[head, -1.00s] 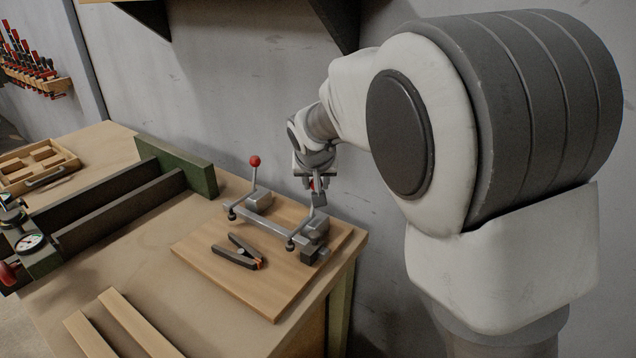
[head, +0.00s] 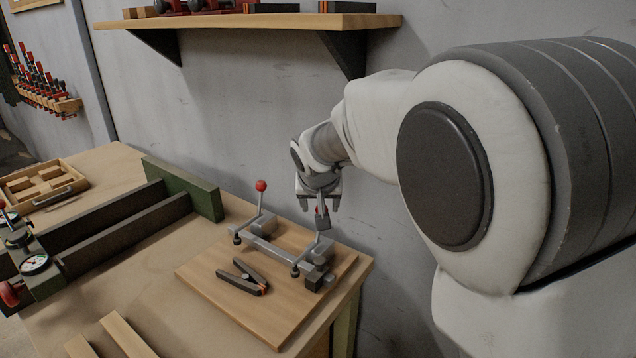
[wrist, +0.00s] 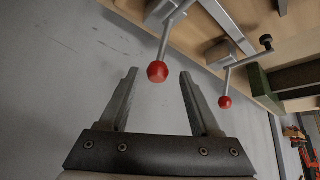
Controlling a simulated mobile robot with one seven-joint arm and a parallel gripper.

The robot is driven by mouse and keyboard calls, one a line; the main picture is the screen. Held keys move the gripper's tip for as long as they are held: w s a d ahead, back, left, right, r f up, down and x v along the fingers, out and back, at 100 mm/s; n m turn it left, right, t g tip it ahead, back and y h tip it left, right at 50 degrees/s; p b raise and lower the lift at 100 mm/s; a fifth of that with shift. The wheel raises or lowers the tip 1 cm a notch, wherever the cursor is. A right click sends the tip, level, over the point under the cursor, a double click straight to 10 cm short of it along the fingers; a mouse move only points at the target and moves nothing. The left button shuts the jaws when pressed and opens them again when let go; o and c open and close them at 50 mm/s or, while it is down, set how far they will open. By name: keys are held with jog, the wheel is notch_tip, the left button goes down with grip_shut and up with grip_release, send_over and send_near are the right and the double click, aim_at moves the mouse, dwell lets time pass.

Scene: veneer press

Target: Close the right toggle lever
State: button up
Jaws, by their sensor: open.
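The right toggle lever (head: 315,238) stands raised on the right clamp of the wooden board (head: 225,290). In the wrist view its red ball knob (wrist: 157,71) lies between my fingertips, with a gap to each side; I cannot tell whether it is fully between them in depth. In the head view the knob is mostly hidden at my gripper (head: 319,207), which points down, open, over the lever. The left toggle lever, with its red knob (head: 261,185), also stands up; its knob shows in the wrist view (wrist: 225,102), right of my fingers.
A green-ended press frame (head: 190,190) stands to the left. The wall is close behind, with a shelf (head: 250,21) above. Wood strips (head: 125,335) lie at the front.

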jog(key=p+v, duration=0.1)
jog(key=v, duration=1.4)
jog(key=shift+d, duration=0.1)
jog(key=s+d+r+g+p, duration=0.1)
jog(key=s+d+r+p, duration=0.25)
jog(key=s+d, duration=0.7)
jog(key=s+d+f+p, duration=0.3)
jog(key=s+d, duration=0.4)
jog(key=s, duration=0.4)
jog(key=shift+s+d+m+g+p, duration=0.3)
jog(key=shift+s+d+m+p, duration=0.1)
jog(key=shift+p, duration=0.25)
